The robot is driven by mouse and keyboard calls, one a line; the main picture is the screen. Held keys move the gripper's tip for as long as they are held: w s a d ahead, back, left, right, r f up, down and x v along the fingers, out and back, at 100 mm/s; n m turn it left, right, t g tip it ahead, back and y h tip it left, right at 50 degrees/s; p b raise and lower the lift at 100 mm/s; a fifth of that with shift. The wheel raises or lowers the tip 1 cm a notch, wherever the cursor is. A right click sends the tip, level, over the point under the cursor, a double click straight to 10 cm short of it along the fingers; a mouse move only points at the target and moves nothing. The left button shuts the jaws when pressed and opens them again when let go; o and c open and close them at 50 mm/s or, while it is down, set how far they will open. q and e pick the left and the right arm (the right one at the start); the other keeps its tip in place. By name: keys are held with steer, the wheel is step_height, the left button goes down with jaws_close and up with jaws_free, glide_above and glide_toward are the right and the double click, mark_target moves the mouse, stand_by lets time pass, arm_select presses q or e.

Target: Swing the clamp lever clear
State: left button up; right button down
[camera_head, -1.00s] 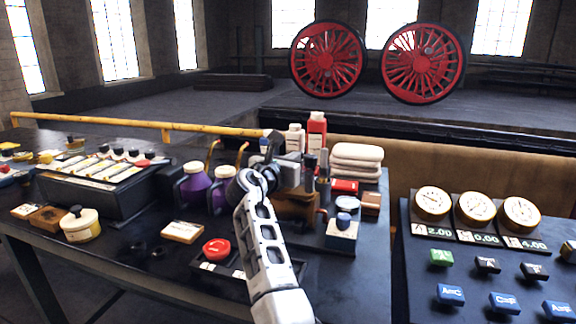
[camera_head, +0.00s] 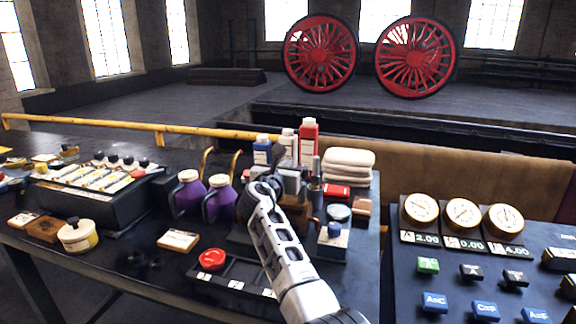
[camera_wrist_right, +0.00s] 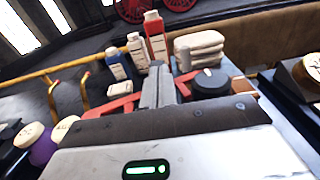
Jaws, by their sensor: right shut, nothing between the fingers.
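My right gripper (camera_head: 276,160) is over the far right part of the dark bench, among the cluster of parts there. In the right wrist view its grey fingers (camera_wrist_right: 160,85) are together with nothing between them. A brown block (camera_head: 304,213) with grey metal pieces sits directly behind and beside my forearm, partly hidden by it. I cannot make out the clamp lever for certain. Red bars (camera_wrist_right: 112,105) show on both sides of the fingers in the wrist view; I cannot tell whether they belong to a clamp. My left gripper is not in view.
Purple jugs (camera_head: 188,196) stand left of my gripper. Bottles (camera_head: 309,142) and folded white cloths (camera_head: 348,162) stand behind it. A gauge panel (camera_head: 425,240) is at the right.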

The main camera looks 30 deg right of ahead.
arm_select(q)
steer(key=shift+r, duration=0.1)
